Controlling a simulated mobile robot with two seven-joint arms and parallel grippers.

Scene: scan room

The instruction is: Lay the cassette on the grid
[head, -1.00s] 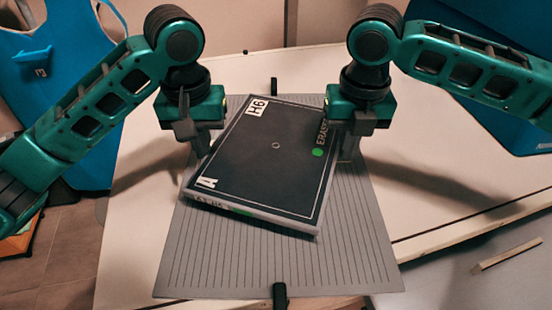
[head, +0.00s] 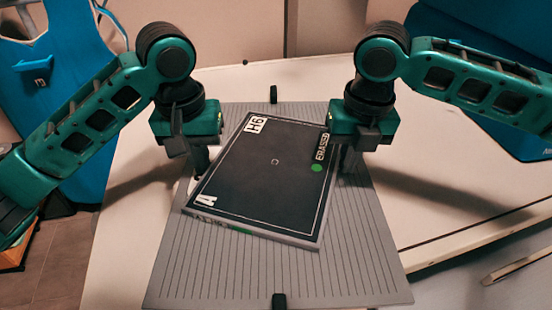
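The cassette (head: 262,185) is a flat dark panel with a pale rim, labelled H6, A and ERASED, with a green dot. It lies turned at an angle over the grey lined grid (head: 190,270), and appears to rest on it. My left gripper (head: 201,160) points down beside the cassette's upper left edge, with a narrow gap showing. My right gripper (head: 346,160) points down beside its upper right edge, just outside the ERASED label. The fingers overlap in this view, so their opening is unclear.
The grid lies on a pale table (head: 440,200) and has a black clip at its far edge (head: 273,94) and near edge (head: 279,301). Blue furniture stands at the left (head: 62,75) and behind my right arm. The table right of the grid is clear.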

